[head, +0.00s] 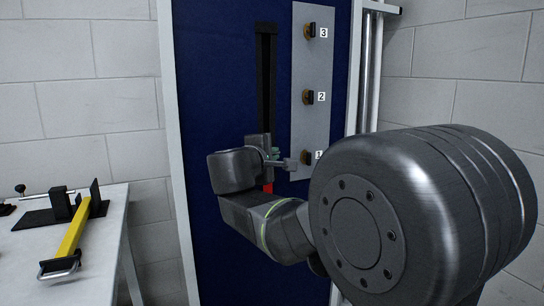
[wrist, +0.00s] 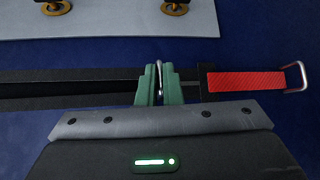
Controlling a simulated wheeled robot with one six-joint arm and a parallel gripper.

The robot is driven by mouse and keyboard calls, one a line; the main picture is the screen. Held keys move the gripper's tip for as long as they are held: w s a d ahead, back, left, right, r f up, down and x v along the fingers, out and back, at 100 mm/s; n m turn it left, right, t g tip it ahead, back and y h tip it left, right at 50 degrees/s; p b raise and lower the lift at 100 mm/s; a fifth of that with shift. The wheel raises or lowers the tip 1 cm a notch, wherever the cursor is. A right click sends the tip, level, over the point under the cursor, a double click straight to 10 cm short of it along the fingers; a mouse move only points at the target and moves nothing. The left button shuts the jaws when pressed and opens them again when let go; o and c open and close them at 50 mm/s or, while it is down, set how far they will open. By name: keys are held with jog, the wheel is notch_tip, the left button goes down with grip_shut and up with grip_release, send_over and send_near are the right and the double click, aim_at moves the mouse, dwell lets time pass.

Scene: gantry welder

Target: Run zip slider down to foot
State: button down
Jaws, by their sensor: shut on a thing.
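A black zip (head: 266,70) runs down a dark blue panel (head: 215,70); it also shows lying across the wrist view (wrist: 60,88). My gripper (head: 271,153) is at the lower part of the zip. In the wrist view its green fingers (wrist: 159,85) are shut on the metal slider pull (wrist: 160,70), and the slider body is mostly hidden between them. To the left of the fingers the zip shows a dark gap between its tapes. A red tab (wrist: 238,80) with a metal loop (wrist: 298,77) lies right of the fingers, a short way apart; in the head view the red tab (head: 268,187) shows just below my gripper.
A grey plate (head: 312,55) with knobs numbered 1, 2 and 3 is mounted right of the zip, close to my gripper. At left a white table (head: 95,245) carries a yellow-handled tool (head: 73,230) and black brackets. Metal pipes (head: 371,70) stand at the panel's right edge.

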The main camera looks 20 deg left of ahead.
jog(key=shift+f+b, duration=1.9)
jog(key=shift+f, duration=0.7)
jog(key=c, duration=1.6)
grip_release()
jog(key=s+p, duration=0.1)
jog(key=s, duration=0.3)
jog(key=s+r+p, duration=0.1)
jog(key=s, duration=0.4)
jog(key=s+d+r+p, duration=0.1)
jog(key=s, duration=0.3)
jog(key=shift+s, duration=0.35)
jog(key=shift+w, duration=0.1)
jog(key=w+b, duration=0.1)
jog(key=w, duration=0.3)
jog(key=w+f+b, duration=0.1)
jog(key=w, duration=0.4)
jog(key=w+a, duration=0.1)
jog(key=w, duration=0.3)
jog(key=shift+w+f+b, duration=0.25)
jog(key=shift+b, duration=0.15)
